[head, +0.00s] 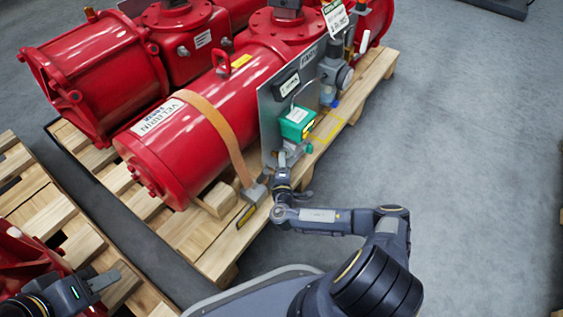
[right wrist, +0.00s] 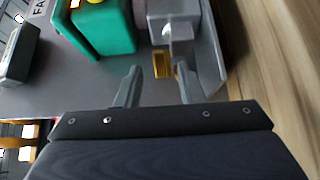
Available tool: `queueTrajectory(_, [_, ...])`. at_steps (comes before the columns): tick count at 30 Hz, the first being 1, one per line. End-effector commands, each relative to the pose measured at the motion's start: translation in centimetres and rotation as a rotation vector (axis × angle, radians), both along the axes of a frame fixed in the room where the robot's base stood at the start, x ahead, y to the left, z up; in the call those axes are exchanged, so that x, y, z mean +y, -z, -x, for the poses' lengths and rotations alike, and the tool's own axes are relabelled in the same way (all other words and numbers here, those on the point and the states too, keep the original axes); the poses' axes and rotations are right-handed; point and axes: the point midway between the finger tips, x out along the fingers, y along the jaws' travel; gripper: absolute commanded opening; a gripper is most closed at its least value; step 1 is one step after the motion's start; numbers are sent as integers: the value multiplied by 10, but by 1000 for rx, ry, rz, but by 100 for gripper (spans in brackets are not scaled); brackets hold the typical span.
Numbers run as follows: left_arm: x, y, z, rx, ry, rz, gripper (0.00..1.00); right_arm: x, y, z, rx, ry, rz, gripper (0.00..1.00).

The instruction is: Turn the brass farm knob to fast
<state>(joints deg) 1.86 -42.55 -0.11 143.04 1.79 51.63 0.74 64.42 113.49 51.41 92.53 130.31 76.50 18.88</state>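The brass knob (right wrist: 162,65) shows in the right wrist view, below a grey fitting (right wrist: 172,28) on the grey panel. My right gripper (right wrist: 159,76) is open, with one finger on each side of the knob and visible gaps between. I cannot tell how deep the fingers reach around it. In the head view my right gripper (head: 288,162) is at the panel's lower end, and the knob cannot be made out there. No "fast" marking is readable. My left gripper (head: 100,282) is at the lower left, away from the panel; its opening is unclear.
A green box (head: 297,122) sits on the grey panel (head: 271,122), close to my right gripper. Red actuator cylinders (head: 190,150) lie on wooden pallets (head: 215,245), with an orange strap (head: 222,128) around one.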

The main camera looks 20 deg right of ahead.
Motion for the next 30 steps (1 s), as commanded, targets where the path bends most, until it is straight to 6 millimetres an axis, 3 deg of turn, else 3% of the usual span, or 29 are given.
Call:
queueTrajectory(6, [0, 9, 0, 0, 0, 0, 36, -7, 0, -16, -1, 0, 0, 35])
queueTrajectory(14, [0, 8, 0, 0, 0, 0, 36, -7, -1, -17, 0, -1, -1, 35])
queueTrajectory(22, [0, 8, 0, 0, 0, 0, 36, -7, -1, -17, -2, -1, 0, 0])
queueTrajectory(30, [0, 6, 0, 0, 0, 0, 36, -8, -3, -17, -5, -21, 2, 0])
